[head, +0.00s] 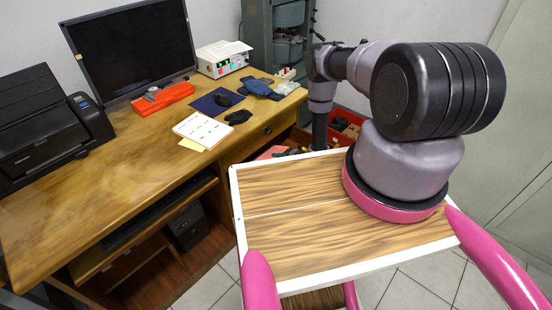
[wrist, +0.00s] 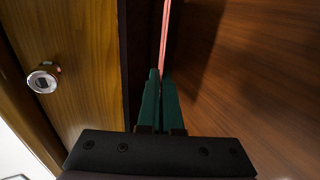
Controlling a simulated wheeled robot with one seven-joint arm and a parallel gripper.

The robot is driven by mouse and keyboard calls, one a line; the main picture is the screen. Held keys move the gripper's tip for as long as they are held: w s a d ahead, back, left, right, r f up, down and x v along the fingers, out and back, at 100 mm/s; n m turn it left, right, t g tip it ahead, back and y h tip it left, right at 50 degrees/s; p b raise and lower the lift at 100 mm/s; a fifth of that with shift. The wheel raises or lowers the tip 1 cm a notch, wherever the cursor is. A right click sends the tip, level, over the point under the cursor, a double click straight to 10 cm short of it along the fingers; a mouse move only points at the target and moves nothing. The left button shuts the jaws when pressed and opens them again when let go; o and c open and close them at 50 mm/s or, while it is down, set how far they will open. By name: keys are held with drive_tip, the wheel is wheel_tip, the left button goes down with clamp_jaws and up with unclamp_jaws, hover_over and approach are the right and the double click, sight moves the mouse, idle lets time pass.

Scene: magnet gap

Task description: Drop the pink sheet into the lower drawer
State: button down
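The pink sheet (wrist: 165,38) shows edge-on in the wrist view as a thin strip running up from between my fingers. My gripper (wrist: 160,82) has dark green fingers closed together on it. In the head view a reddish-pink patch of the sheet (head: 270,153) shows beside the green fingertips (head: 293,151), low at the desk's right end, partly behind the wooden board. A wooden front with a round metal knob (wrist: 43,79) stands left of my fingers in the wrist view. I cannot tell clearly which surface is the lower drawer.
The desk (head: 130,150) carries a monitor (head: 130,50), a printer (head: 45,125), a white sheet (head: 203,130) and small dark items. A white-edged wooden board (head: 300,240) stands in front. A red bin (head: 352,130) lies behind my arm. A brown panel (wrist: 250,80) fills the wrist view's right side.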

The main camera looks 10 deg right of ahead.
drive_tip(key=shift+w+a+f, duration=0.25)
drive_tip(key=shift+w+f, duration=0.1)
drive_tip(key=shift+f, duration=0.2)
drive_tip(key=shift+f, duration=0.55)
drive_tip(key=c, duration=1.1)
unclamp_jaws()
drive_tip(key=shift+s, duration=0.15)
drive_tip(key=shift+f, duration=0.1)
drive_tip(key=shift+s, duration=0.1)
